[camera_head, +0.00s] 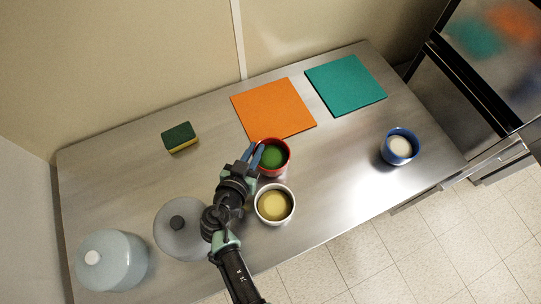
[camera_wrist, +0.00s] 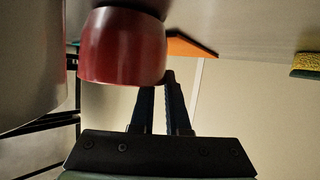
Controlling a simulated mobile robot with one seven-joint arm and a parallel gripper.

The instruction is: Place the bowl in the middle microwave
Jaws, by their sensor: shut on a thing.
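A red bowl (camera_head: 271,170) with green contents stands on or just above the steel table, in front of the orange mat. My gripper (camera_head: 253,154) is at its left rim, with the fingers closed on the wall. In the wrist view the red bowl (camera_wrist: 122,48) fills the upper left, and the gripper fingers (camera_wrist: 160,90) reach up to its edge. A white bowl (camera_head: 274,217) with yellow contents stands just in front of the red one. A blue bowl (camera_head: 399,161) with white contents stands at the right. No microwave can be made out.
The steel table (camera_head: 335,165) also bears an orange mat (camera_head: 273,108), a teal mat (camera_head: 345,84), a sponge (camera_head: 180,138), a grey lid (camera_head: 175,238) and a pale dome (camera_head: 117,262). A dark appliance (camera_head: 452,92) stands at the right. The table between white and blue bowls is clear.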

